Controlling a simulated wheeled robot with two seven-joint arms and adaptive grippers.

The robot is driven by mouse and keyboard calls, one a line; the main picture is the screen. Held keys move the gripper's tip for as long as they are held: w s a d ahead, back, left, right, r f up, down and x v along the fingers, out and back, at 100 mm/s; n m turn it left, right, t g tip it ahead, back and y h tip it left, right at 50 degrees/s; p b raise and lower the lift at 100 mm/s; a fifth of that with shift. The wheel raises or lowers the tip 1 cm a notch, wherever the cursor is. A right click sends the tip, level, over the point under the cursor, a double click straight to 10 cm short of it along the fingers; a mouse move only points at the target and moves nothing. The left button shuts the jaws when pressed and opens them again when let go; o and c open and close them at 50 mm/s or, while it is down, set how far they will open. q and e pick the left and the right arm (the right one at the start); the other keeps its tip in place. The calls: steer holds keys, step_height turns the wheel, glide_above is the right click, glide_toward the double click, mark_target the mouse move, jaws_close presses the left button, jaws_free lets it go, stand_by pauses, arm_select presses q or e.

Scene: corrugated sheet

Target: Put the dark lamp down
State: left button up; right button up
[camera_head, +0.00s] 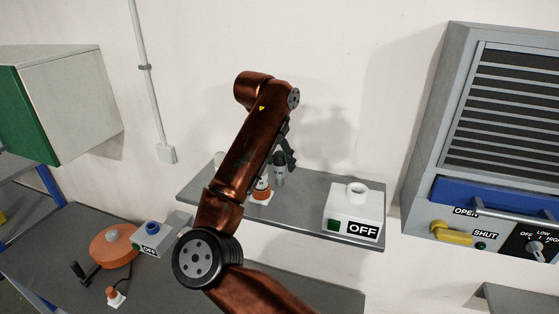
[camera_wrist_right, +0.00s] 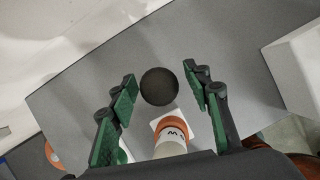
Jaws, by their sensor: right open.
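The dark lamp (camera_head: 279,172) appears upright on the grey wall shelf (camera_head: 310,188), its dark round top partly covered by my gripper in the head view. In the right wrist view the top of the dark lamp (camera_wrist_right: 159,86) is a black disc between the two fingers, with gaps at both sides. My right gripper (camera_head: 286,157) is open around the lamp's top; its green-padded fingers also show in the right wrist view (camera_wrist_right: 160,82). My left gripper is not in view.
An orange and white piece (camera_head: 262,190) stands close beside the lamp on a white base. A white box marked OFF (camera_head: 352,213) with a round socket is at the shelf's right. A pale object (camera_head: 219,158) is partly hidden by my arm. A vented unit (camera_head: 490,150) hangs right.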

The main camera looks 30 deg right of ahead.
steer(key=shift+r+p, duration=0.3)
steer(key=b+v, duration=0.1)
steer(key=v, duration=1.1)
steer(key=shift+d+f, duration=0.1)
steer(key=shift+d, duration=0.05)
